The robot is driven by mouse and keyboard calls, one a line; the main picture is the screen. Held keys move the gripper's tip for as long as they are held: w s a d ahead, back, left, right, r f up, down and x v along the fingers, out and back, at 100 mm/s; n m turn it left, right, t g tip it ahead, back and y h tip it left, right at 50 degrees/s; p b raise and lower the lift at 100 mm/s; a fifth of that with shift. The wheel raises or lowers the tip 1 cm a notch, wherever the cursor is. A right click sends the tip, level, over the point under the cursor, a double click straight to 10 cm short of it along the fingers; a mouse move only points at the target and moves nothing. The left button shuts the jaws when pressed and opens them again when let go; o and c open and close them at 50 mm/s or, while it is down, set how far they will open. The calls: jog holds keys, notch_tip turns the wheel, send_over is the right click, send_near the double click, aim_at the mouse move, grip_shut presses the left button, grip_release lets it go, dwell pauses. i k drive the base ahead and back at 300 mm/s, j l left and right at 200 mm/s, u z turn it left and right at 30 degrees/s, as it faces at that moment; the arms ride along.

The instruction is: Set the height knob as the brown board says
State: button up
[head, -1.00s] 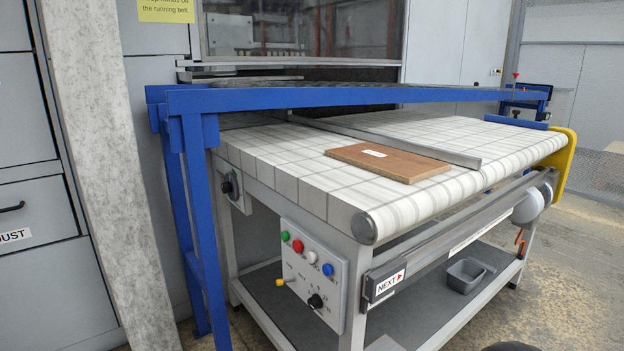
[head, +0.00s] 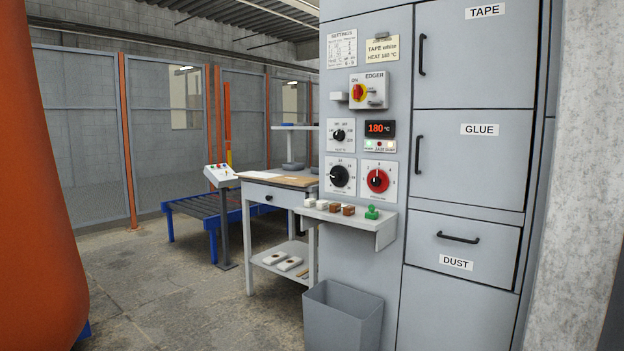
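In the head view a grey machine panel carries several controls. A black knob (head: 340,176) with a white pointer and a scale sits low on the left. A red knob (head: 378,180) sits to its right, and a smaller black knob (head: 339,135) is above. Their labels are too small to read, so I cannot tell which is the height knob. The brown board is not in view now. My gripper is not in view; the large orange shape at left is likely part of my arm.
A red display (head: 380,128) reads 180 °C beside the knobs. A yellow note (head: 382,49) says tape white, heat 180 °C. A small shelf (head: 385,232) juts out below, with small blocks and a green item. A grey bin (head: 343,318) stands on the floor. Floor at left is open.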

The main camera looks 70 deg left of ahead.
aim_at(338, 176)
jog(key=i+j+u, duration=0.2)
jog(key=u, duration=0.2)
jog(key=i+j+u, duration=0.2)
jog(key=u, duration=0.2)
jog(key=i+u, duration=0.25)
jog(key=u, duration=0.15)
jog(key=i+j+u, duration=0.1)
jog(key=i+u, duration=0.15)
jog(key=u, duration=0.15)
jog(key=i+j+u, duration=0.1)
jog(key=i+u, duration=0.2)
jog(key=i, duration=0.15)
jog(key=i+u, duration=0.25)
jog(key=i, duration=0.15)
